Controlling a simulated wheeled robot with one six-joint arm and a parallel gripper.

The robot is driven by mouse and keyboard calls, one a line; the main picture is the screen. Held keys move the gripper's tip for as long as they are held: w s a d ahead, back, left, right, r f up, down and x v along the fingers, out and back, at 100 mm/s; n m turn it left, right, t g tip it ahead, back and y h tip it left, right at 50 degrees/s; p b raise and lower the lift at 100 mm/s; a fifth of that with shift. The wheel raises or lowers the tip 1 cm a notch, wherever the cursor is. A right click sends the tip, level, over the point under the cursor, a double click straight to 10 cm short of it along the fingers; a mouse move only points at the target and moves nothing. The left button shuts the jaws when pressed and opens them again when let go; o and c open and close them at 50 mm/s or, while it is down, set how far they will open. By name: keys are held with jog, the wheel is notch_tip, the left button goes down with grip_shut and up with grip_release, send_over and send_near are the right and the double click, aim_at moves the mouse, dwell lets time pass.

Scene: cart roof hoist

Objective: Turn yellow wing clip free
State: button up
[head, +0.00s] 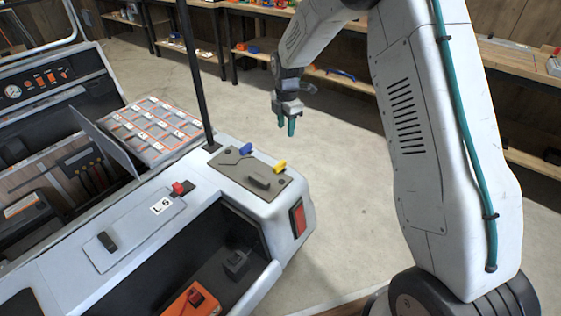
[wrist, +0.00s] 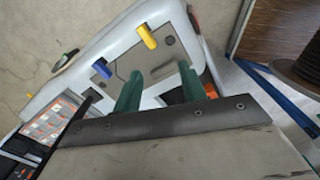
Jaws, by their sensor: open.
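The yellow wing clip (head: 280,167) sits at the right edge of a grey plate (head: 230,176) on the rear corner of the white cart. It also shows in the wrist view (wrist: 147,36), at the plate's upper edge. A blue wing clip (head: 246,149) sits at the plate's back edge, and it shows in the wrist view (wrist: 102,69) left of the yellow one. My gripper (head: 287,126) is in the air above and behind the cart corner, pointing down. Its green fingers (wrist: 158,82) are apart with nothing between them, and clear of both clips.
A black post (head: 196,80) rises from the cart beside the plate. A red clip (head: 180,188) sits on a panel marked L 6. An open bay (head: 225,250) holds an orange item (head: 188,306). Shelves stand at the back; the floor (head: 345,150) right of the cart is clear.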

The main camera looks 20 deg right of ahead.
aim_at(280, 163)
jog(key=w+f+n, duration=0.1)
jog(key=f, duration=0.2)
jog(key=w+f+n, duration=0.1)
jog(key=f, duration=0.3)
jog(key=w+f+n, duration=0.1)
jog(key=w+f, duration=0.1)
jog(key=f, duration=0.2)
jog(key=shift+a+f+n, duration=0.15)
jog(key=shift+a+n, duration=0.15)
jog(key=shift+n, duration=0.1)
notch_tip(280, 163, down, 8)
jog(key=shift+w+f, duration=0.1)
jog(key=shift+f, duration=0.05)
grip_shut()
